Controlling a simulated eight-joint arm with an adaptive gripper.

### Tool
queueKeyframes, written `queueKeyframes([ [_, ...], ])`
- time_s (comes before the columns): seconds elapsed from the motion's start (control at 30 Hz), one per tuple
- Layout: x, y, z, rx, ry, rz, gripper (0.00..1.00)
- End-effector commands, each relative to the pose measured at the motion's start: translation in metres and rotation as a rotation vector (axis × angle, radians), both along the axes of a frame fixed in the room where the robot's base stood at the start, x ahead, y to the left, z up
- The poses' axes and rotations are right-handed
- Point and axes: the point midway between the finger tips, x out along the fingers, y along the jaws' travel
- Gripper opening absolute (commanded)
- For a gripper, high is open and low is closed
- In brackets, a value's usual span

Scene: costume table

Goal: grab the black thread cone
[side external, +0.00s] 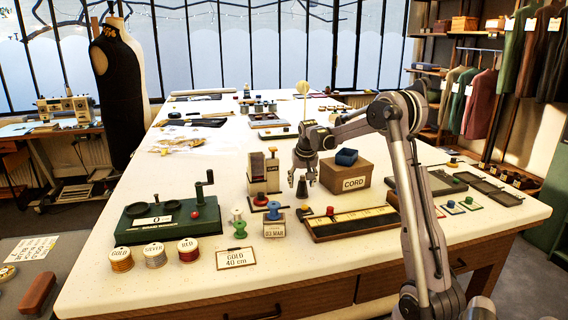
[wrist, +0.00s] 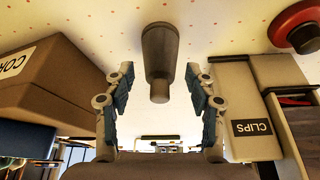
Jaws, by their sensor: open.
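The black thread cone (side external: 302,189) stands on the white table in the side view, just below my gripper (side external: 302,176). It also shows in the wrist view as a dark grey tapered cone (wrist: 160,50), upside down in the picture. In the wrist view my gripper (wrist: 159,72) is open, with one finger to each side of the cone's narrow end. Gaps show between both fingers and the cone. Its wide end lies beyond the fingertips. I cannot tell exactly how far down the fingers reach.
A brown CORD box (side external: 346,177) with a blue item on it stands close right of my gripper. The CLIPS holder (side external: 263,172) stands close left. A green crank device (side external: 168,220) is farther left.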

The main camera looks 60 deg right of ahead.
Motion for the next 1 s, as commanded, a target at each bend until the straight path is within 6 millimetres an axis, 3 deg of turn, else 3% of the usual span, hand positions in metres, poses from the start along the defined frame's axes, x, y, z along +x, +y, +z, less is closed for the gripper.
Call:
queueKeyframes([
  [0.13,0.003,-0.005,-0.014,0.000,0.000,0.000,0.56],
  [0.4,0.004,-0.006,-0.017,0.000,0.000,0.000,0.56],
  [0.43,0.004,-0.006,-0.017,0.000,0.000,0.000,0.53],
  [0.6,0.004,-0.006,-0.017,0.000,0.000,0.000,0.04],
  [0.63,0.004,-0.006,-0.017,0.000,0.000,0.000,0.00],
  [1.0,0.004,-0.006,-0.013,0.000,0.000,0.000,0.00],
])
